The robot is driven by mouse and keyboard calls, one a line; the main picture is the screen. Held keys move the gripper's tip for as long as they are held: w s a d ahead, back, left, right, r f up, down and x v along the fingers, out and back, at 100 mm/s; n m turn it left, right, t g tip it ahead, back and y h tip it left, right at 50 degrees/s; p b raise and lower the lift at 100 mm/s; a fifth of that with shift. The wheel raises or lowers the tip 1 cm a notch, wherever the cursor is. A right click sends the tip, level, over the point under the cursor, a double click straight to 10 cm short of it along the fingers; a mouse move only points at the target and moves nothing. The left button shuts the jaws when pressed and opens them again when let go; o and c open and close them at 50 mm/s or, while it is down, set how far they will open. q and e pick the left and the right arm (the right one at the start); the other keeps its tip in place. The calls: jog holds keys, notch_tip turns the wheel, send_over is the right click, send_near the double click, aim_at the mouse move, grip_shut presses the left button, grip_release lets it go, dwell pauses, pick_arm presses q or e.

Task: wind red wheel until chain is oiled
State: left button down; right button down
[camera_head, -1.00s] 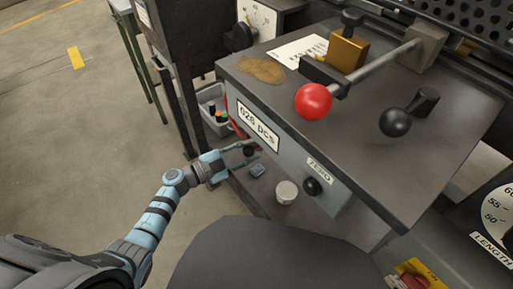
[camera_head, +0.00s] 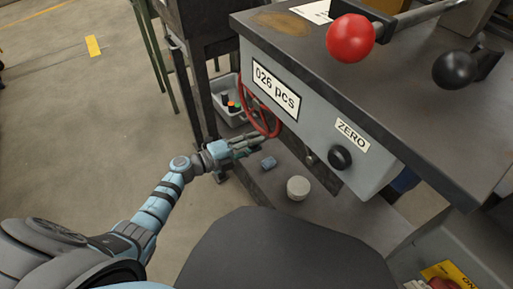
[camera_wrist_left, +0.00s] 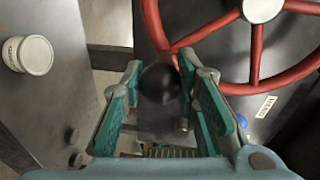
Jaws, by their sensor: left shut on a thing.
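The red wheel (camera_head: 262,118) sits under the counter box, partly hidden by the box in the head view. In the left wrist view its red rim and spokes (camera_wrist_left: 257,45) fill the upper right around a pale hub. My left gripper (camera_head: 246,146) is at the wheel's lower edge. In the left wrist view, my left gripper (camera_wrist_left: 162,92) is shut on the wheel's black knob (camera_wrist_left: 160,83), with a green-padded finger on each side. I see no chain in these views. My right gripper is out of view.
The grey counter box (camera_head: 310,110) overhangs the wheel, with a black ZERO knob (camera_head: 340,158). A grey bin (camera_head: 226,92) stands behind. Red (camera_head: 351,38) and black (camera_head: 454,69) ball levers are above.

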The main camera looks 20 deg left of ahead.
pick_arm(q)
jog(key=shift+w+a+f+m+b, duration=0.15)
jog(key=shift+a+f+m+b, duration=0.15)
jog(key=shift+a+f+m, duration=0.15)
jog(key=shift+d, duration=0.1)
jog(key=c, duration=1.2)
grip_release()
jog(key=shift+r, duration=0.1)
jog(key=v, duration=1.2)
